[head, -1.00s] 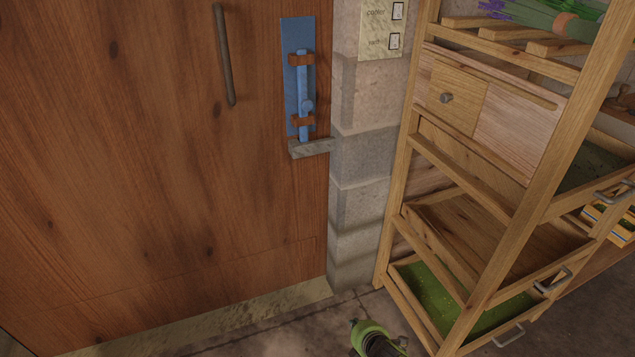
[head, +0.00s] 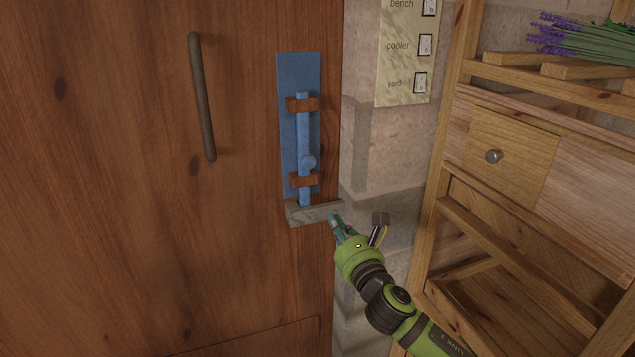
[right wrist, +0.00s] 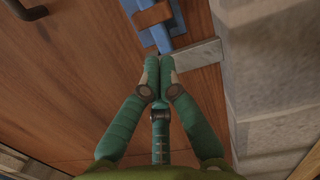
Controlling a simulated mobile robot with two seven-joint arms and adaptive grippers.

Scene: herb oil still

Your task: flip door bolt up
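The door bolt (head: 303,135) is a blue upright rod with a round knob (head: 308,162), on a blue plate (head: 289,70) on the wooden door. Two brown brackets (head: 301,104) hold it. Its lower end reaches down to a grey block (head: 318,214); whether it enters the block is hard to tell. The bolt's lower end also shows in the right wrist view (right wrist: 161,38). My right gripper (head: 333,218) is at the right end of the grey block, below and right of the knob. In the right wrist view its fingertips (right wrist: 158,62) are together with nothing seen between them. My left gripper is out of view.
A dark door handle (head: 202,98) is left of the bolt. A switch panel (head: 405,55) is on the stone wall to the right. A wooden rack (head: 446,160) with a drawer and lavender stands close on the right of my arm.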

